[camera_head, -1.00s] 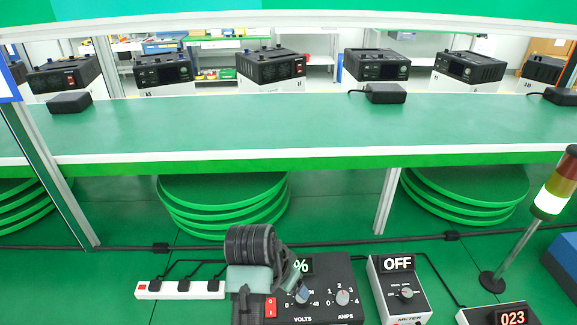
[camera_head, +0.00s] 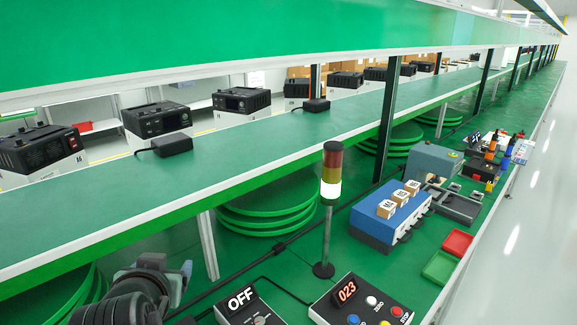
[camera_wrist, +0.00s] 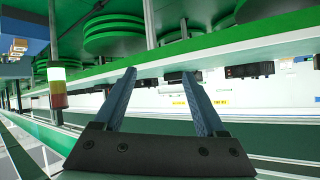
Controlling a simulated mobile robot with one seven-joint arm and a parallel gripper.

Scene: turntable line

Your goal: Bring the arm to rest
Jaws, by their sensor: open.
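My gripper (camera_wrist: 158,73) shows in the wrist view with its two blue fingers spread apart and nothing between them. That view appears upside down, with the shelf and green discs towards the top. In the head view my dark arm (camera_head: 122,302) is folded low at the lower left, in front of the green bench; the fingers cannot be made out clearly there.
A signal tower (camera_head: 331,200) stands right of my arm, beside an OFF meter (camera_head: 240,301) and a 023 control box (camera_head: 362,303). A blue case (camera_head: 378,226) bears small boxes. Red (camera_head: 457,242) and green (camera_head: 440,267) trays lie near the edge. Clear floor (camera_head: 520,235) runs right.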

